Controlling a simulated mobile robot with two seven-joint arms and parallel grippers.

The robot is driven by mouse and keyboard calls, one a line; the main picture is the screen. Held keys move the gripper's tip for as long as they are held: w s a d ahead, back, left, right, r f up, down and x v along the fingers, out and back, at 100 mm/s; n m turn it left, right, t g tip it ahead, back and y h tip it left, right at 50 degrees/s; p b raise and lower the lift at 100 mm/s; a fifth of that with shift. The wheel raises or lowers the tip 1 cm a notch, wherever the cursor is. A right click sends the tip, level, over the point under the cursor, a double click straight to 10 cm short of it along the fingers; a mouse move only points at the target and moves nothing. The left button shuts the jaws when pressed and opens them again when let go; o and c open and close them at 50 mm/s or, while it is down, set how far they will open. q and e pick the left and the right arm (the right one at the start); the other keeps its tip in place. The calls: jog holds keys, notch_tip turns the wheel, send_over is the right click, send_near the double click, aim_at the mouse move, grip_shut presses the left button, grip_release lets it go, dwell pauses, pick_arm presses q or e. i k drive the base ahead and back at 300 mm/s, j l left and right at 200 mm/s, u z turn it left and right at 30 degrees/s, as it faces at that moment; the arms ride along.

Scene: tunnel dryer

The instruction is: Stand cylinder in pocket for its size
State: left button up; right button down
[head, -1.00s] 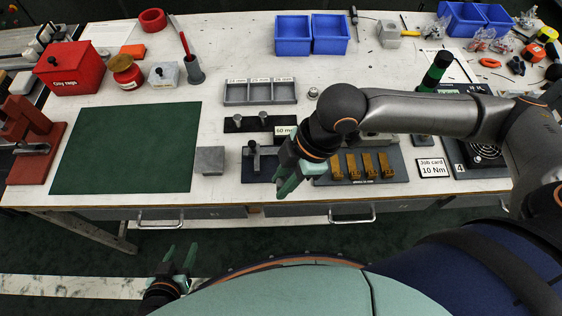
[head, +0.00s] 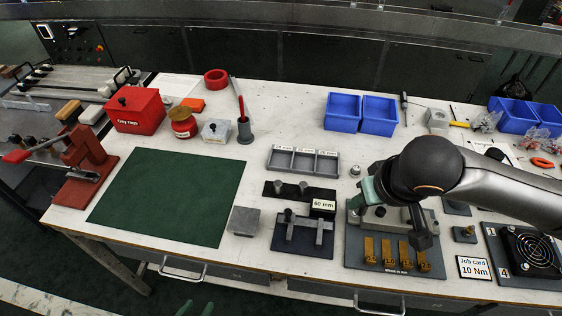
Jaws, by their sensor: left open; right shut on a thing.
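A grey tray (head: 303,175) with three labelled pockets stands mid-table; its labels are too small to read. I see no cylinder in its pockets. My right gripper (head: 370,192) is right of the tray, low over the back of a grey plate (head: 355,245) with several brass blocks. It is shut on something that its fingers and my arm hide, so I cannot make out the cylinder. My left gripper (head: 190,307) is open and empty below the table's front edge, partly cut off.
A dark fixture (head: 301,243) and "60 mm" label (head: 323,206) stand in front of the tray. A grey block (head: 243,221) is to their left. Blue bins (head: 342,112) stand behind. The green mat (head: 170,195) is clear. A job card (head: 473,268) lies at right.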

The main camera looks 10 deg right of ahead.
aim_at(281, 160)
jog(key=l+u, duration=0.15)
jog(key=u, duration=0.2)
jog(key=l+u, duration=0.2)
jog(key=u, duration=0.2)
jog(key=l+u, duration=0.2)
jog(key=u, duration=0.15)
jog(key=i, duration=0.05)
